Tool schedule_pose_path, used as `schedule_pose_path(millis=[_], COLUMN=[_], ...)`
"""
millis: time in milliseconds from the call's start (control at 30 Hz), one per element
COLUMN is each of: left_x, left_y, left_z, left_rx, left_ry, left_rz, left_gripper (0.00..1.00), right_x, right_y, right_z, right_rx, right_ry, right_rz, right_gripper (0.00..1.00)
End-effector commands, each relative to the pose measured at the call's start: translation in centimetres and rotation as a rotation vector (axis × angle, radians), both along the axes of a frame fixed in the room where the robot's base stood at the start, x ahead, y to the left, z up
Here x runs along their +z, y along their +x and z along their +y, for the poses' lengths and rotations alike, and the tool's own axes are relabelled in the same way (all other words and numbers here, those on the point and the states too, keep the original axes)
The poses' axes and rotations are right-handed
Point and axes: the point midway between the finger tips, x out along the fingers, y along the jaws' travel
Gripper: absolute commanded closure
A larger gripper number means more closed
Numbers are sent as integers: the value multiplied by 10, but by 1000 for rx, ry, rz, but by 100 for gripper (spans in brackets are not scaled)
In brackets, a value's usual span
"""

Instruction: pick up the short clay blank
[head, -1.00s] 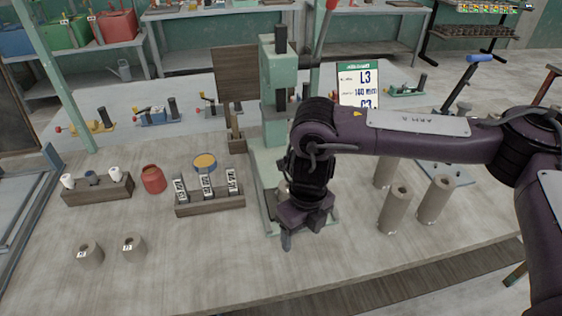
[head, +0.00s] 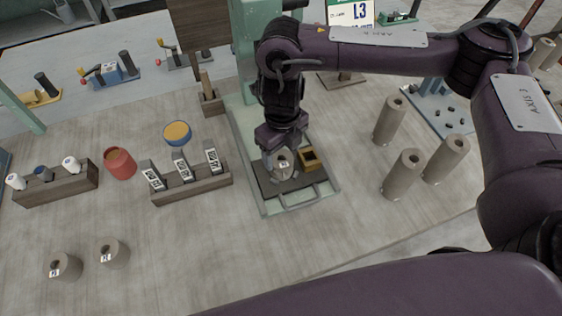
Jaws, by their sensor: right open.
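A short grey-beige clay blank (head: 282,163) with a dark hole stands on the bed of the green press (head: 300,206). My right gripper (head: 282,167) points down over it, jaws open, with its fingers around or close beside the blank. The fingers partly hide it, and I cannot tell whether they touch it. Two other short clay pieces with white labels, one at the far left (head: 65,267) and one beside it (head: 114,253), stand on the table at the front left. My left gripper is not in view.
A brass-coloured open block (head: 312,158) sits just right of the gripper on the press bed. Several tall clay cylinders (head: 389,121) stand to the right. A wooden rack (head: 195,191) with tagged pieces, a red pot (head: 119,163) and a yellow-topped blue tin (head: 177,133) stand left.

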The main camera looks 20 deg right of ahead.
Motion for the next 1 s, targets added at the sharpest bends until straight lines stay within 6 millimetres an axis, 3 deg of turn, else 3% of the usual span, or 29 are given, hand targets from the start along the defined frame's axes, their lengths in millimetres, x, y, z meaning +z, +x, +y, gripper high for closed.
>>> schedule_pose_path(millis=[233, 567, 867, 1000], left_x=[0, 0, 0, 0], left_y=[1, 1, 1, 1], left_z=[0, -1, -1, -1], left_rx=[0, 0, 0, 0], left_ry=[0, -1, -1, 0], left_rz=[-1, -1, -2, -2], left_gripper=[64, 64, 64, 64], right_x=[-34, -39, -39, -39], right_y=[1, 2, 2, 2], right_z=[0, 0, 0, 0], right_rx=[-1, -1, 0, 0], right_ry=[1, 0, 0, 0], right_rz=[5, 1, 1, 0], right_gripper=[35, 35, 73, 76])
